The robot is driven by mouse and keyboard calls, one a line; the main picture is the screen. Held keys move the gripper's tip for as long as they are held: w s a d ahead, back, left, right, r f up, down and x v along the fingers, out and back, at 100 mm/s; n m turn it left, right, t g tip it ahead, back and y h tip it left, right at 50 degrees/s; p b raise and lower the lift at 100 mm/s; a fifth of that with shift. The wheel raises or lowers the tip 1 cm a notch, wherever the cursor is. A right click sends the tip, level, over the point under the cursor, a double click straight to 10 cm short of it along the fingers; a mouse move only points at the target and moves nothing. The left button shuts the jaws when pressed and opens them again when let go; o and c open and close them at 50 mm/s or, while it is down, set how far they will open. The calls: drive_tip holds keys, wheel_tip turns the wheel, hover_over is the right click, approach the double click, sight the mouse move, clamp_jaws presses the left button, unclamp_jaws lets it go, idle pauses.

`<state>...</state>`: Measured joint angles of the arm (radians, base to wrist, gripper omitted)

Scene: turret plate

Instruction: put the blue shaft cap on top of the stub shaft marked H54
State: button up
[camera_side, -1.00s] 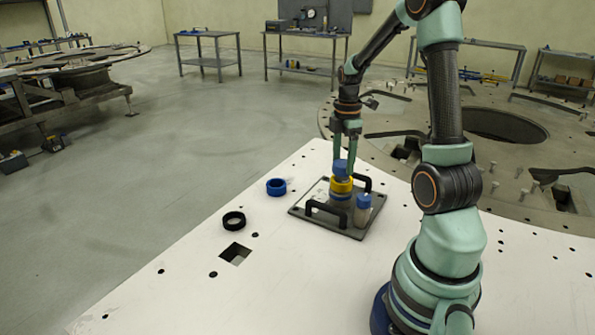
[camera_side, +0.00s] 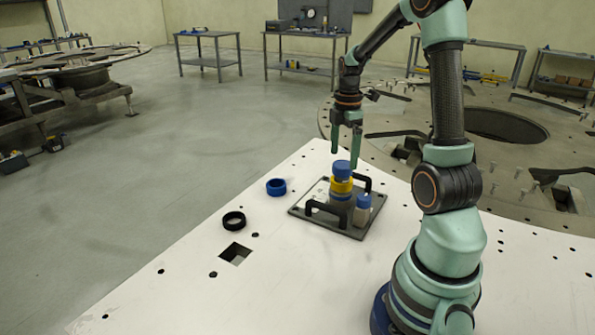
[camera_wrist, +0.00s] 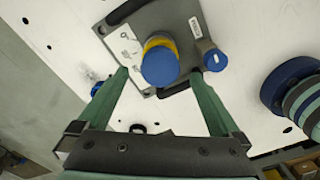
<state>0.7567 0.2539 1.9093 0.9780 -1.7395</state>
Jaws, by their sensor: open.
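A blue shaft cap (camera_side: 342,169) sits on top of a yellow ring (camera_side: 341,185) on the thicker stub shaft (camera_side: 340,201). In the wrist view the blue cap (camera_wrist: 160,68) looks seated over the yellow ring (camera_wrist: 161,43), and I cannot tell of any tilt. A thinner, shorter stub shaft (camera_side: 362,217) with a blue top (camera_side: 363,201) stands to its right. No H54 mark is readable. My gripper (camera_side: 346,158) is open and empty, just above the blue cap. In the wrist view the cap lies between and beyond the fingertips.
Both shafts stand on a dark plate (camera_side: 301,209) with black handles on a white table (camera_side: 190,262). The front left of the table is mostly clear.

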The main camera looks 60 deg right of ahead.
wheel_tip(320, 180, up, 10)
idle(0.4)
drive_tip(key=a+m+t, duration=0.5)
drive_tip(key=a+m, duration=0.6)
drive_tip(key=a, duration=1.6)
drive_tip(key=shift+r+t, duration=0.3)
